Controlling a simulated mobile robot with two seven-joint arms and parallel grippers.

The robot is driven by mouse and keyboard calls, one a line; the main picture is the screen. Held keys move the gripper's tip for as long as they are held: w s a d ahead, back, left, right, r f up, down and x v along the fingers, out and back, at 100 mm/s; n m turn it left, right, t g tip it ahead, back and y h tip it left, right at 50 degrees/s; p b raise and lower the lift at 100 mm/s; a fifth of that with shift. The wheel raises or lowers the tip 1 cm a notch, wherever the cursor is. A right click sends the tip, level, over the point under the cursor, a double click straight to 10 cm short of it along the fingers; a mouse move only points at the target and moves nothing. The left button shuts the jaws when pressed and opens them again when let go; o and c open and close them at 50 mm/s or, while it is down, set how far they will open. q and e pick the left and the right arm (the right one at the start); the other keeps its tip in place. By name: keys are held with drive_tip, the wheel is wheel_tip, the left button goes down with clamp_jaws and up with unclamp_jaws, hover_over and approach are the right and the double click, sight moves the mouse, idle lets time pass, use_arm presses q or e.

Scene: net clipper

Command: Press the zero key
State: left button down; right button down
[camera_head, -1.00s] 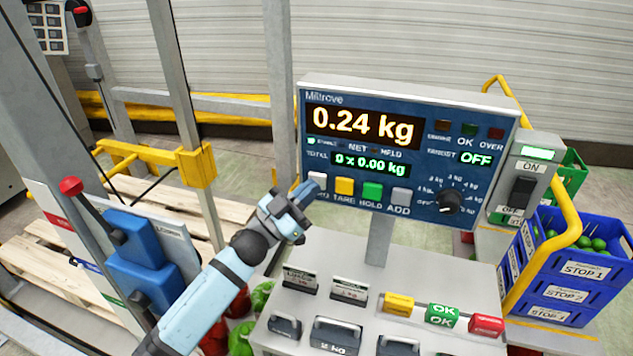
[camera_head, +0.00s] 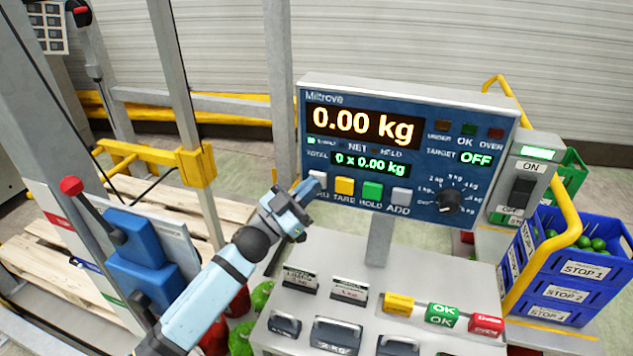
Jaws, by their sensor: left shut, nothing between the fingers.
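The zero key (camera_head: 317,177) is the white leftmost key in the row below the scale display (camera_head: 362,127). The display reads 0.00 kg. My left gripper (camera_head: 309,194) is shut and empty, with its fingertips right at the zero key, covering its lower part and part of its label. I cannot tell whether the tips touch the key. My right gripper is not in view.
A yellow TARE key (camera_head: 344,186), green HOLD key (camera_head: 372,191) and grey ADD key (camera_head: 401,196) stand to the right. Weights and colored blocks sit on the grey bench (camera_head: 425,270) below. Blue crates (camera_head: 575,265) stand at the right.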

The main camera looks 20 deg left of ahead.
use_arm(q)
drive_tip(key=shift+s+p, duration=0.3)
drive_tip(key=shift+s, duration=0.55)
drive_tip(key=s+p, duration=0.1)
drive_tip(key=s, duration=0.4)
drive_tip(key=shift+a, duration=0.15)
idle(0.7)
